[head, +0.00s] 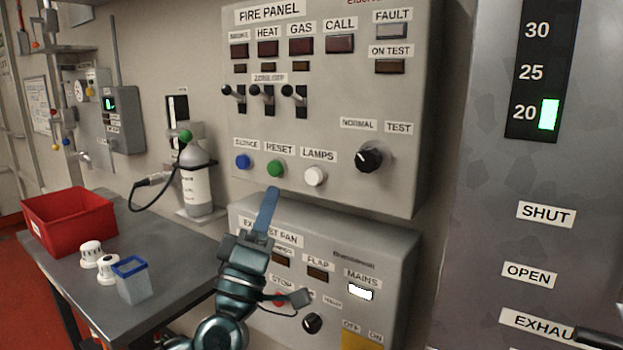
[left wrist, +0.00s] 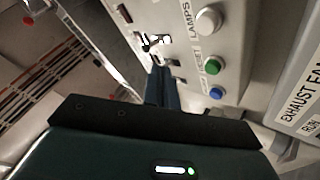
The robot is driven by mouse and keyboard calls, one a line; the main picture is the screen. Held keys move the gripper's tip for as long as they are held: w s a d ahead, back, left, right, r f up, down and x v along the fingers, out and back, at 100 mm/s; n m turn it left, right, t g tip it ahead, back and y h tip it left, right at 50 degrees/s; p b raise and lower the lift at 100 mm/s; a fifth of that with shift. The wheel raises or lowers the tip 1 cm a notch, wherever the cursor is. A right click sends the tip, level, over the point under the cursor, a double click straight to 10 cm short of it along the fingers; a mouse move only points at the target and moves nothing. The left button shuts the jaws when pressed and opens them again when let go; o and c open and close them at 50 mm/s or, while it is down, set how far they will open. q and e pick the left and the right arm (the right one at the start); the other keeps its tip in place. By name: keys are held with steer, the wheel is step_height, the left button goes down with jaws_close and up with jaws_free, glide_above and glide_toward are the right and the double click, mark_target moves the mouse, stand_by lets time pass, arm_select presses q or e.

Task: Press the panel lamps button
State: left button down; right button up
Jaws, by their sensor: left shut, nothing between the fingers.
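The white lamps button (head: 315,176) is the rightmost of three buttons low on the fire panel (head: 335,90), under the LAMPS label. It also shows near the top of the left wrist view (left wrist: 208,19). The green reset button (head: 275,168) and the blue silence button (head: 243,161) are to its left. My left gripper (head: 271,193) is shut and empty, its blue fingers pointing up. In the head view its tip is just below the reset button and left of and below the lamps button. I cannot tell how far the tip is from the panel. My right gripper is not in view.
The exhaust fan box (head: 400,250) is below the fire panel, behind my left arm. A grey table (head: 165,285) at left holds a red bin (head: 68,222), white parts and a blue-rimmed cup (head: 132,280). A grey cabinet (head: 500,190) stands at right.

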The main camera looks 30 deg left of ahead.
mark_target(314, 176)
arm_select(q)
steer(key=w+b, duration=0.1)
steer(key=w, duration=0.6)
steer(key=shift+w+d, duration=0.35)
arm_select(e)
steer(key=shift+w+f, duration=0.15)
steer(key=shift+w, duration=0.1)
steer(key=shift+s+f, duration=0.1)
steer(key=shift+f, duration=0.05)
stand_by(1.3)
arm_select(q)
steer(key=shift+w, duration=0.45)
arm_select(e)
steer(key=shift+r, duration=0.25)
